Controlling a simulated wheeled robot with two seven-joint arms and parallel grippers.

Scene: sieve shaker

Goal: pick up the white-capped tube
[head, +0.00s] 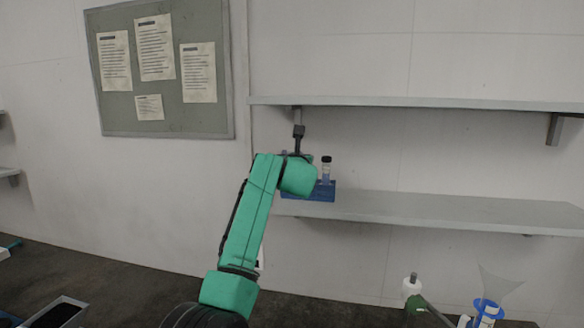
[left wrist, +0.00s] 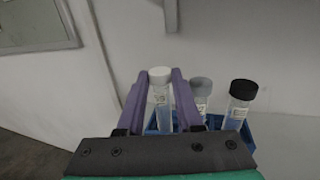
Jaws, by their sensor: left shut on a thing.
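The white-capped tube (left wrist: 159,100) stands upright between the two purple fingers of my left gripper (left wrist: 159,76) in the left wrist view. The gripper is shut on it, below the white cap. The tube's lower end is at the blue rack (left wrist: 240,128), and I cannot tell whether it is still seated. A grey-capped tube (left wrist: 200,94) and a black-capped tube (left wrist: 239,104) stand to its right. In the head view the blue rack (head: 322,192) and black-capped tube (head: 326,169) show beside my green wrist, which hides the white-capped tube. My right gripper is not in view.
The rack stands at the left end of the lower wall shelf (head: 430,211), whose right part is clear. An upper shelf (head: 420,103) with brackets runs above. A black tray (head: 58,313) lies lower left.

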